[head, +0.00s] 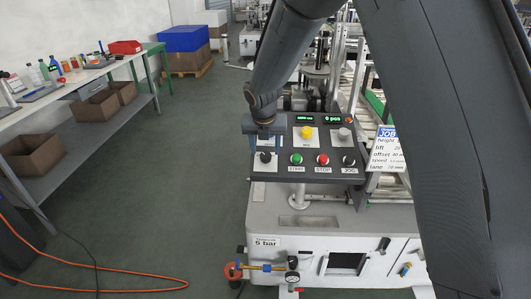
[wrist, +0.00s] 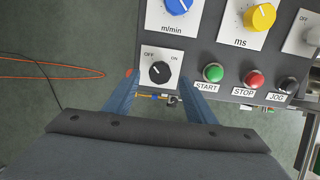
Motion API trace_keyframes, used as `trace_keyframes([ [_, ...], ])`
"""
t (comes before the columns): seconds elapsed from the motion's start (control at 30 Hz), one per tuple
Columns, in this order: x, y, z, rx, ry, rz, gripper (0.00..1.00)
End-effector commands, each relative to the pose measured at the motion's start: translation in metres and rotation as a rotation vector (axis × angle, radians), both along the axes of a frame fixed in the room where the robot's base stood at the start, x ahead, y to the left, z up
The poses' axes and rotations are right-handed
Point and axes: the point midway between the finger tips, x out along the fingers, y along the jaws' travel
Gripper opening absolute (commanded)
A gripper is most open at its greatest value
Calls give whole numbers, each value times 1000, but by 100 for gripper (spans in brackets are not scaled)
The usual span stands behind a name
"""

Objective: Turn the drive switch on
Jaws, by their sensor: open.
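The drive switch is a black rotary knob (wrist: 159,72) on a white plate marked OFF at upper left and ON at right. Its pale pointer mark seems to lean to the upper left, toward OFF. In the head view the knob (head: 265,157) sits at the lower left of the dark control panel (head: 318,175). My gripper (wrist: 158,80) is open, with one blue finger on each side of the knob in the wrist picture. I cannot tell whether the fingers touch it. In the head view my gripper (head: 264,134) is over the panel's left side.
A green START button (wrist: 213,72), a red STOP button (wrist: 253,79) and a black JOG knob (wrist: 288,85) lie to the right. A blue dial (wrist: 178,5) and a yellow dial (wrist: 260,17) are above. An orange hose (head: 120,287) lies on the floor.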

Motion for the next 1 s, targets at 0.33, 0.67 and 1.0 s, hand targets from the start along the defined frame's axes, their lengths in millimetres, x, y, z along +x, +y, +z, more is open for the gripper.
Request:
trace_keyframes([
  [0.33, 14, 0, -33, 0, 0, -1, 50],
  [0.67, 15, -1, -36, 1, 0, -2, 50],
  [1.0, 15, -1, -36, 1, 0, -3, 9],
])
